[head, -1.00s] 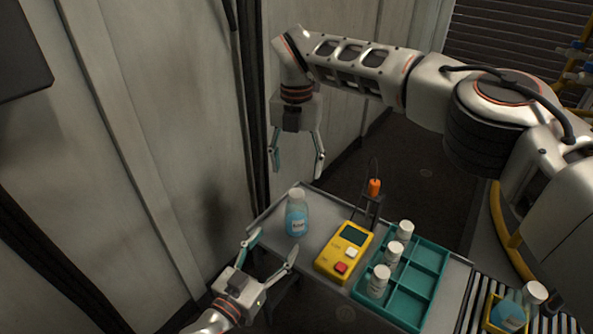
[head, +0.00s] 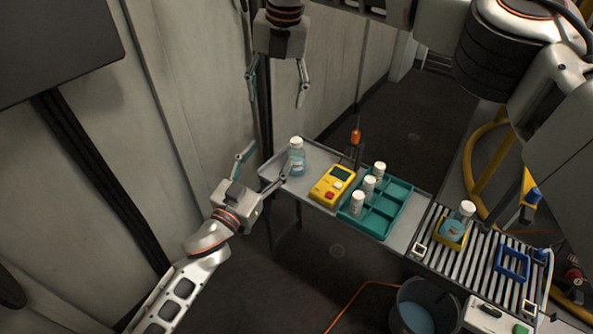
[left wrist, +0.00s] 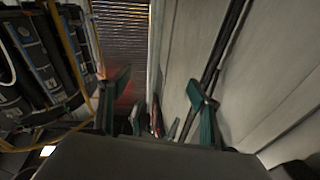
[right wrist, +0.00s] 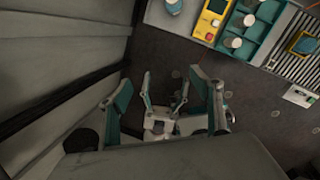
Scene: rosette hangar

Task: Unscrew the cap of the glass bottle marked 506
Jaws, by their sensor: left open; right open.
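A glass bottle with blue liquid and a white cap (head: 297,160) stands upright at the left end of the grey table; its label is too small to read. It is partly cut off in the right wrist view (right wrist: 174,6). A second blue-filled, white-capped bottle (head: 454,229) stands in a yellow holder on the roller conveyor. My left gripper (head: 263,166) is open and empty, left of the first bottle, one fingertip near it. My right gripper (head: 277,102) is open and empty, raised above and behind it. The left gripper also shows in the right wrist view (right wrist: 163,100).
A yellow device (head: 327,194) with buttons stands right of the bottle. A teal divided tray (head: 379,223) holds several white-capped vials. An orange-tipped tool (head: 355,137) stands behind the device. A wall (head: 190,90) runs close on the left. A bucket (head: 405,312) stands on the floor.

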